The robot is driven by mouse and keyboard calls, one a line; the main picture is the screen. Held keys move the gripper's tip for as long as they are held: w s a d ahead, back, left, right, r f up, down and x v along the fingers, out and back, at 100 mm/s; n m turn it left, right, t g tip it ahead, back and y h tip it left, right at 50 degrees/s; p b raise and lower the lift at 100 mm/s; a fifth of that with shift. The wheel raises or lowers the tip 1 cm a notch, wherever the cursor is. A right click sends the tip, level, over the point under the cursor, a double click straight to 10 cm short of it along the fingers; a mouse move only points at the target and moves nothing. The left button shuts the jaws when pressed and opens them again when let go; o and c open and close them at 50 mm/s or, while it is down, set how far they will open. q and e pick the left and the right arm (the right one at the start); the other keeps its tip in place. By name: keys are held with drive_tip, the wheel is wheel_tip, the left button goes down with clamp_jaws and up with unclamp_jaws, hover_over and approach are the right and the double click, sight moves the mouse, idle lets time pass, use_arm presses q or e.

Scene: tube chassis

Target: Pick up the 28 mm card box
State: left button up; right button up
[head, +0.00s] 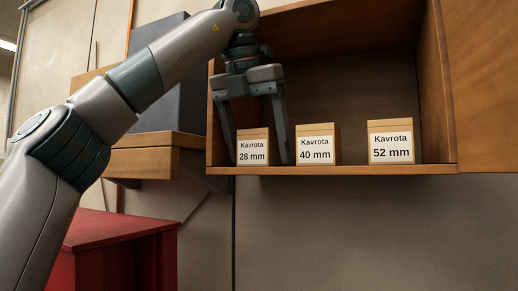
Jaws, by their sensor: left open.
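The 28 mm card box (252,147) stands at the left end of a wooden open-front shelf. It is a small tan box with a white label reading "Kavrota 28 mm". My left gripper (257,158) points down over it, open, with one finger on each side of the box. The left finger is close to the box's left side and the right finger is by its right side. I cannot tell whether either finger touches it. My right gripper is not in view.
The 40 mm box (316,147) stands just right of my right finger. The 52 mm box (390,144) is farther right. The wooden shelf (350,171) has side walls and a top. A red cabinet (120,235) and a wooden ledge (145,160) are at the left.

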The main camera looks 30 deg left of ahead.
use_arm(q)
drive_tip(key=shift+w, duration=0.1)
drive_tip(key=shift+c, duration=1.1)
drive_tip(key=c, duration=1.1)
drive_tip(key=shift+r, duration=0.1)
drive_tip(key=shift+r+b, duration=0.15)
drive_tip(key=shift+b, duration=0.2)
drive_tip(key=s+b, duration=0.3)
drive_tip(key=s, duration=1.5)
drive_tip(key=shift+d, duration=0.1)
